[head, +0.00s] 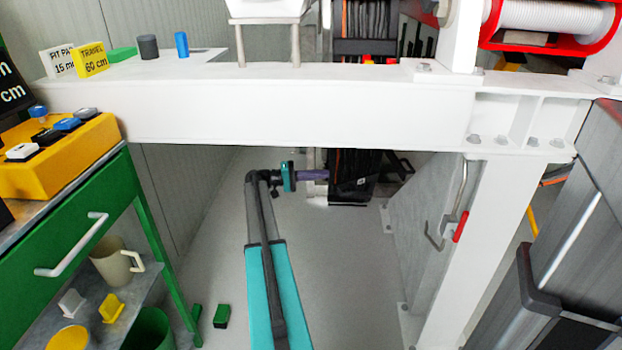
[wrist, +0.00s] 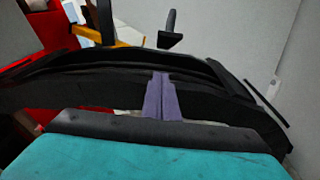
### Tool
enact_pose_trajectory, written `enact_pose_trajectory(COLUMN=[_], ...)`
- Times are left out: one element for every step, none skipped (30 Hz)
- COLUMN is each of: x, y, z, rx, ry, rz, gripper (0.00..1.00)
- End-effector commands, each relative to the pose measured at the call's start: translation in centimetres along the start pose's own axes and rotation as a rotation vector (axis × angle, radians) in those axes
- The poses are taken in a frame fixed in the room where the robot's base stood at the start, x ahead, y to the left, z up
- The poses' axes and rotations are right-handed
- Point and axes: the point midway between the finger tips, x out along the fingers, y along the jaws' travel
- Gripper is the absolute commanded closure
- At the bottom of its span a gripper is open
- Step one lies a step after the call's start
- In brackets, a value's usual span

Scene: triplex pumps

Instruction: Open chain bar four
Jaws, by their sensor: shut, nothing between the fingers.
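A black chain-like assembly with dark slats (head: 368,22) shows behind the white beam in the head view. Its lower part (head: 352,172) hangs below the beam. I cannot tell which bar is number four. My gripper (head: 326,175), with purple fingers, points right at the lower black part. In the wrist view my gripper (wrist: 158,78) is shut and empty, with its fingertips close before a wide curved black piece (wrist: 150,62). I cannot tell whether they touch it. Two black upright pieces (wrist: 168,28) stand beyond it.
The white beam (head: 250,105) crosses above my arm, and a white post (head: 465,240) stands to the right. A green drawer cabinet (head: 85,230) with a yellow control box (head: 60,155) is at left. Grey floor (head: 345,270) is open around my arm.

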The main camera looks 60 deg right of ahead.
Motion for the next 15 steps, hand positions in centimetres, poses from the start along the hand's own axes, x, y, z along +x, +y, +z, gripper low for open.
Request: enact_pose_trajectory(x=[0.9, 1.3, 1.8, 2.2, 2.7, 3.3, 3.7, 3.8, 3.7, 3.8, 3.8, 3.9, 4.0, 4.0, 4.1], y=[-0.1, -0.1, -0.1, -0.2, -0.2, -0.2, -0.2, -0.1, -0.1, -0.1, -0.1, -0.1, -0.1, -0.1, -0.1], z=[0.2, 0.2, 0.2, 0.2, 0.1, 0.2, 0.2, 0.4, 0.8, 1.1, 1.4, 1.7, 1.9, 2.2, 2.5], rx=[0.0, 0.0, 0.0, -0.001, -0.001, -0.001, -0.001, -0.001, -0.002, -0.001, -0.001, -0.001, -0.001, -0.001, -0.001], ry=[-0.002, -0.002, -0.002, -0.002, -0.001, -0.001, -0.001, -0.001, 0.0, 0.0, 0.0, 0.0, 0.0, 0.0, 0.0], rz=[0.001, 0.001, 0.001, 0.001, 0.001, 0.001, 0.001, 0.001, 0.001, 0.001, 0.001, 0.001, 0.001, 0.001, 0.001], gripper=[1.0, 1.0, 1.0, 1.0, 1.0, 1.0, 1.0, 1.0, 1.0, 1.0, 1.0, 1.0, 1.0, 1.0, 1.0])
